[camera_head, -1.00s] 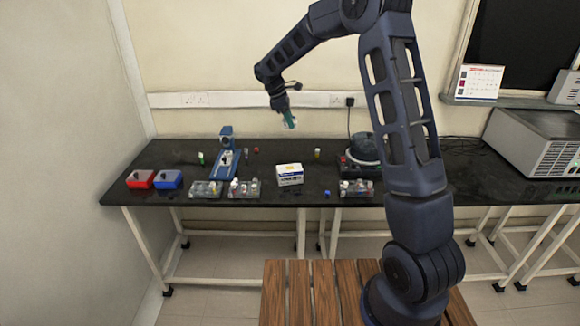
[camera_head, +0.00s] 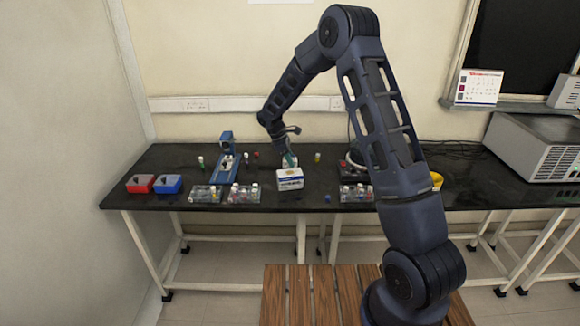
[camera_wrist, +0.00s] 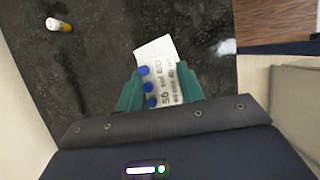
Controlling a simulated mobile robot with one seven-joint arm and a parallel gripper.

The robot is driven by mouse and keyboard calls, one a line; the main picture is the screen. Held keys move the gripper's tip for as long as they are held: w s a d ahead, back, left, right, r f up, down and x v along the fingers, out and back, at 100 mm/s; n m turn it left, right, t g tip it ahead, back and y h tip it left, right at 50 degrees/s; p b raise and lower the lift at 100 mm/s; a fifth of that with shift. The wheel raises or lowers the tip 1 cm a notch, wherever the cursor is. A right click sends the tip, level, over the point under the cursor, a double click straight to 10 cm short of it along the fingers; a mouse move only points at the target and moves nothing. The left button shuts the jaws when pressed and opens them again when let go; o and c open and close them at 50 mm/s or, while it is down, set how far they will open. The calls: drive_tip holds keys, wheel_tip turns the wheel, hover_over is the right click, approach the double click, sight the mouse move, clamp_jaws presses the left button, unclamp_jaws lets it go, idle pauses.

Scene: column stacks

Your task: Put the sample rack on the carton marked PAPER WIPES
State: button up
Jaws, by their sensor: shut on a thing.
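My gripper (camera_head: 290,161) is low over the bench, at the back of a white carton with a blue band (camera_head: 290,180). The carton's marking is too small to read. In the wrist view, my teal fingers (camera_wrist: 160,72) are shut on the sample rack (camera_wrist: 148,87), which shows a row of blue caps and printed text along its right side. The white top of the carton (camera_wrist: 154,48) shows beyond and under the rack. I cannot tell whether the rack touches the carton. In the head view the held rack is mostly hidden by my gripper.
Clear racks with tubes (camera_head: 205,194) stand left of the carton, another (camera_head: 354,194) to its right. A blue item (camera_head: 327,198) lies near the front edge. A yellow-capped vial (camera_head: 317,157) stands behind, also in the wrist view (camera_wrist: 58,24). Red (camera_head: 140,184) and blue (camera_head: 168,184) bins stand far left.

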drive_tip(key=shift+f, duration=1.8)
drive_tip(key=shift+f, duration=0.15)
drive_tip(key=o, duration=1)
drive_tip(key=v, duration=1.2)
